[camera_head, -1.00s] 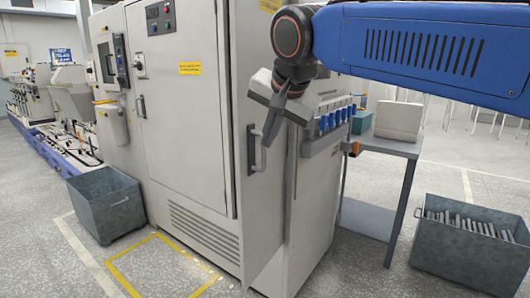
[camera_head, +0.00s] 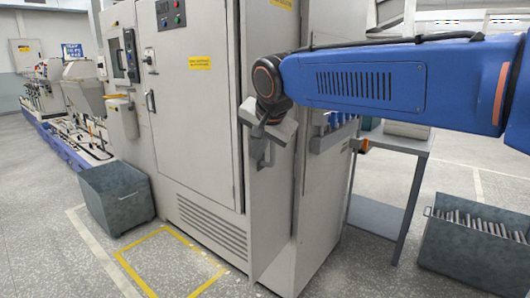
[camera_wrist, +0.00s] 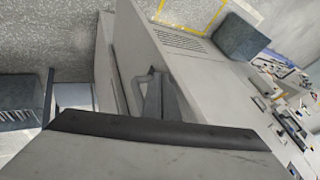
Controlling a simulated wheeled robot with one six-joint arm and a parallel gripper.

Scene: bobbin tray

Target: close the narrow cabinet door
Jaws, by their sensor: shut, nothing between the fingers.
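The narrow cabinet door (camera_head: 272,215) is a tall pale grey panel to the right of the wide cabinet door. A dark seam runs down its right edge; I cannot tell how far it stands open. My gripper (camera_head: 264,156) is in front of its upper part, at handle height, with its fingers shut and empty. The door handle (camera_wrist: 139,90) shows in the wrist view just left of my fingers (camera_wrist: 163,98). In the head view my gripper mostly hides it. I cannot tell whether the fingers touch the handle or the door.
The wide cabinet (camera_head: 195,120) stands left, with a yellow floor outline (camera_head: 165,262) before it. A grey bin (camera_head: 115,197) stands at left; another bin (camera_head: 470,245) holding metal pieces is at right. A side table (camera_head: 395,150) stands behind the narrow cabinet.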

